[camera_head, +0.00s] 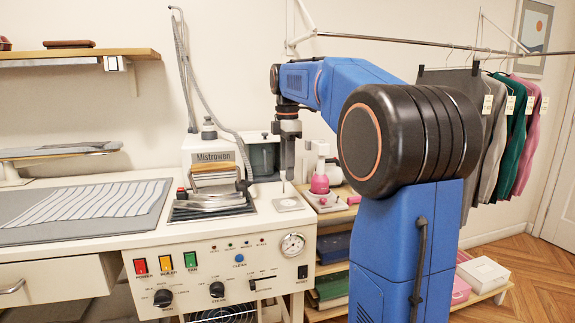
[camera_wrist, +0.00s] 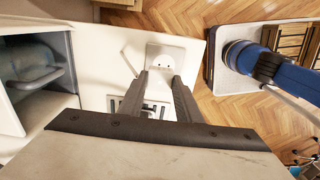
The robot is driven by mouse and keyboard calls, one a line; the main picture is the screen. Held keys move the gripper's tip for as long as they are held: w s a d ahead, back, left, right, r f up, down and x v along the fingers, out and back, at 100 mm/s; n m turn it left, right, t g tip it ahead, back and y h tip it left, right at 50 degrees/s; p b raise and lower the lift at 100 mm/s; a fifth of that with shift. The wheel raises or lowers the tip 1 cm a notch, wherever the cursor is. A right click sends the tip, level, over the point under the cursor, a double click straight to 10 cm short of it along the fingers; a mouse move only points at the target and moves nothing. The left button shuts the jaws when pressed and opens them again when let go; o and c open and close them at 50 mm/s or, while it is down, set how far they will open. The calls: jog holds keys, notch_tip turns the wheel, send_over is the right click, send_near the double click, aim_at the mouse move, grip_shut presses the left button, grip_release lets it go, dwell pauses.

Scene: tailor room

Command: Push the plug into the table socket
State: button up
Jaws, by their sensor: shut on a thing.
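My gripper (camera_head: 284,183) points down over the right end of the white worktop, close above a small square pale socket plate (camera_head: 289,204). In the wrist view the two dark fingers of my gripper (camera_wrist: 163,78) reach toward a white socket plate (camera_wrist: 166,53) with two small dark holes. I cannot tell whether the plug touches the socket, but the holes show uncovered in the wrist view.
Left of my gripper stand the Mistrowon steam unit (camera_head: 213,157) and an iron (camera_head: 209,202) on its dark rest. A control panel (camera_head: 215,268) fills the worktop front. Clothes hang at the far right.

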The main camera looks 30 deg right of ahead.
jog(key=shift+s+a+f, duration=0.15)
jog(key=shift+s, duration=0.3)
jog(key=shift+f, duration=2.9)
jog(key=shift+f, duration=0.5)
jog(key=o, duration=1.1)
notch_tip(320, 180, up, 17)
jog(key=shift+r, duration=0.15)
